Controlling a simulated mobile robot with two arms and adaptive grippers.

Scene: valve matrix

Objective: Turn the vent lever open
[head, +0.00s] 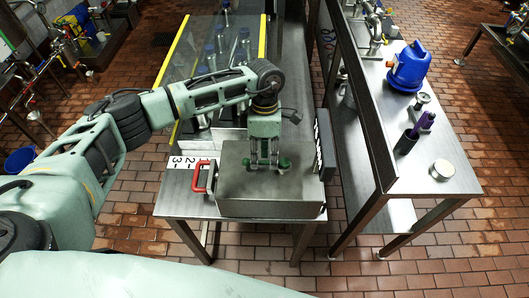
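A red loop-shaped handle (203,177) stands at the left side of a steel box (270,208) on the near end of the steel table. It is the only lever-like part I can make out there, and I cannot tell for sure that it is the vent lever. My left gripper (266,163) points down over the top of the box, to the right of the red handle and apart from it. Its two green-tipped fingers are spread with a gap between them, and nothing shows in the gap. My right gripper is not in view.
A white number label (191,163) lies beside the handle. A dark upright panel (324,147) stands at the box's right edge. Behind are several valves with blue tops (209,50). A right-hand bench holds a blue container (408,67) and a purple item (424,121).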

